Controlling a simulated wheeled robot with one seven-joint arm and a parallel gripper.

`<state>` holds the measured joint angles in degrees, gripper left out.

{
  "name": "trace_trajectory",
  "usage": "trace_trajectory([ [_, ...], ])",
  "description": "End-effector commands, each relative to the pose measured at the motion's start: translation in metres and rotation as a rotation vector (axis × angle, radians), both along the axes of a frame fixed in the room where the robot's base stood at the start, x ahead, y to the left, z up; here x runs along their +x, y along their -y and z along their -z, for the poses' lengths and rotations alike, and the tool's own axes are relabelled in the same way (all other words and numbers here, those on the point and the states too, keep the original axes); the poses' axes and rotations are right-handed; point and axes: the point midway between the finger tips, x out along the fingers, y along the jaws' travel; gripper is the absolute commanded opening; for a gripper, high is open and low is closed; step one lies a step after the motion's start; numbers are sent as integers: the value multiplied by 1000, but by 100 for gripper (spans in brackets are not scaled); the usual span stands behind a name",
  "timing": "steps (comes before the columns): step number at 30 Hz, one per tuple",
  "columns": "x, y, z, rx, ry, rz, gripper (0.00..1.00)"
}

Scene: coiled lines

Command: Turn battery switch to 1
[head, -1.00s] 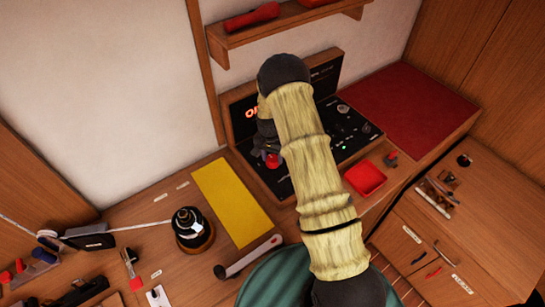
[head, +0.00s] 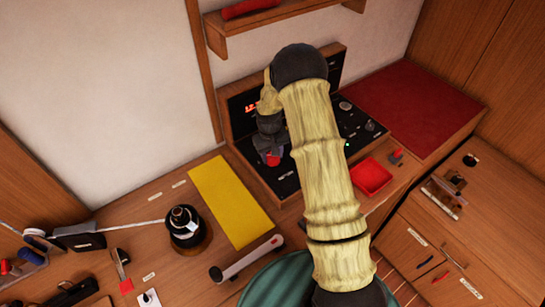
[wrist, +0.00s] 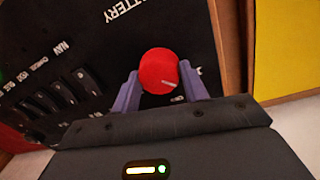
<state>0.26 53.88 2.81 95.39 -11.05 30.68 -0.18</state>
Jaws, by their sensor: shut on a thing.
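The battery switch is a round red knob (wrist: 158,68) on a black panel (wrist: 185,30), below the word BATTERY in the wrist view. My gripper (wrist: 159,85) is shut on the knob, with one purple finger on each side. Small white marks beside the knob are partly covered by the fingers and too small to read. In the head view my gripper (head: 269,146) is over the red knob (head: 273,161) at the left of the panel.
A lit red display (head: 251,107) stands behind the knob, partly hidden by my arm. Rows of black switches (wrist: 60,95) lie beside the knob. A red tray (head: 370,177), a yellow mat (head: 228,200) and a dark lamp-like object (head: 187,232) are on the worktop nearby.

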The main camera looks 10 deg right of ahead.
Motion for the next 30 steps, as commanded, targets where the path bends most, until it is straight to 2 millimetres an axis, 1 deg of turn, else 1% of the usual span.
trace_trajectory([
  [6,0,0,0,0,2,-156,21],
  [12,0,0,0,0,1,-246,21],
  [18,0,0,-1,-1,2,-279,21],
  [28,0,0,-1,-1,1,-283,21],
  [29,0,0,-1,-1,1,-283,46],
  [30,0,0,-1,-1,1,-283,54],
])
